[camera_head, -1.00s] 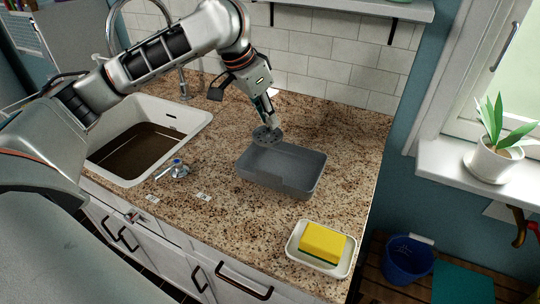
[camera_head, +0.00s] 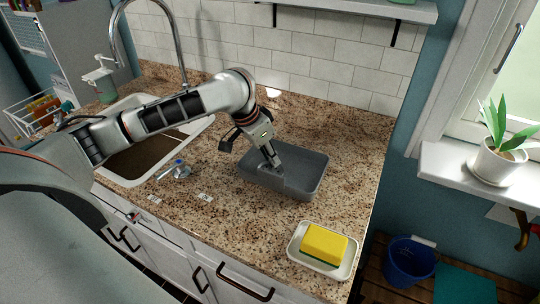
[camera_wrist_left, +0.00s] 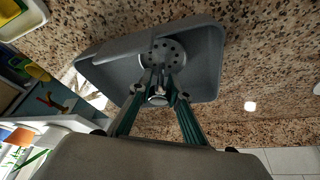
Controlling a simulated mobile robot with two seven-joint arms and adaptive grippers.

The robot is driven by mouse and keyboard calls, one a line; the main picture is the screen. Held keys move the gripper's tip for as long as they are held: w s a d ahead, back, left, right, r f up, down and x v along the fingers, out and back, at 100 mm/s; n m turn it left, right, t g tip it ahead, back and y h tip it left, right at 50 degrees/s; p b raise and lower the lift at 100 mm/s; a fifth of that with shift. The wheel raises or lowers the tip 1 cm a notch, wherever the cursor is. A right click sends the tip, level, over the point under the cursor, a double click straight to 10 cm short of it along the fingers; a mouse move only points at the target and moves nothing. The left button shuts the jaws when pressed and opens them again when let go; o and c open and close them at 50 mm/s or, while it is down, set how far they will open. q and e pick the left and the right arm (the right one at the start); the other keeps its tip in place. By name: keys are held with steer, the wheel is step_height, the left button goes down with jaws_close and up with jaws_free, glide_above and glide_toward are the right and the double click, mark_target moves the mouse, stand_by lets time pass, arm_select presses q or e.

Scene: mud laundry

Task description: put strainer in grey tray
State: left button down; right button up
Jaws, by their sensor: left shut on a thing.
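The grey tray (camera_head: 311,162) lies on the granite counter in the head view, right of the sink. My left gripper (camera_head: 278,166) reaches down inside the tray. In the left wrist view, my left gripper (camera_wrist_left: 160,92) is shut on the strainer (camera_wrist_left: 176,54), a round grey disc with holes. The strainer is over the inside of the grey tray (camera_wrist_left: 207,65); I cannot tell whether it touches the floor of the tray. In the head view the strainer is mostly hidden by the gripper and tray. My right gripper is not in view.
A yellow sponge (camera_head: 325,243) sits in a white dish (camera_head: 316,264) at the front right of the counter. The sink (camera_head: 130,170) with brown water is at the left. A tap fitting (camera_head: 180,170) lies between sink and tray. The tiled wall stands behind.

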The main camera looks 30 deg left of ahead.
arm_select(q)
steer(key=c, duration=1.9)
jaws_free()
steer(key=shift+f, duration=0.1)
steer(key=v, duration=1.2)
steer(key=shift+s, duration=0.1)
